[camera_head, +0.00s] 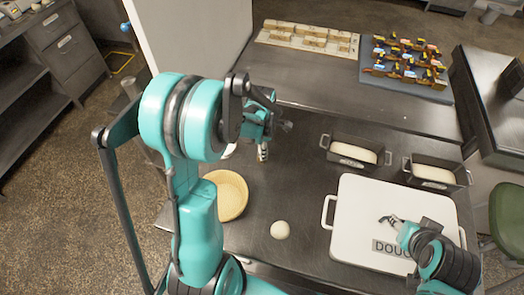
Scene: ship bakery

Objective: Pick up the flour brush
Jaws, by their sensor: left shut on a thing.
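My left gripper (266,128) is over the far-left part of the dark steel worktop, partly hidden behind my own large teal arm joint. It is shut on a small, pale, narrow thing that I take for the flour brush (263,152), which points down below it. Most of the brush is hidden, and I cannot tell whether its tip touches the worktop. My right gripper (390,219) is over the white dough box lid at the right. Its fingers are too small to read.
The white dough box (355,194) fills the front right. Two loaf tins (354,152) (436,173) stand behind it. A dark tray (405,82) of small colourful items lies at the back.

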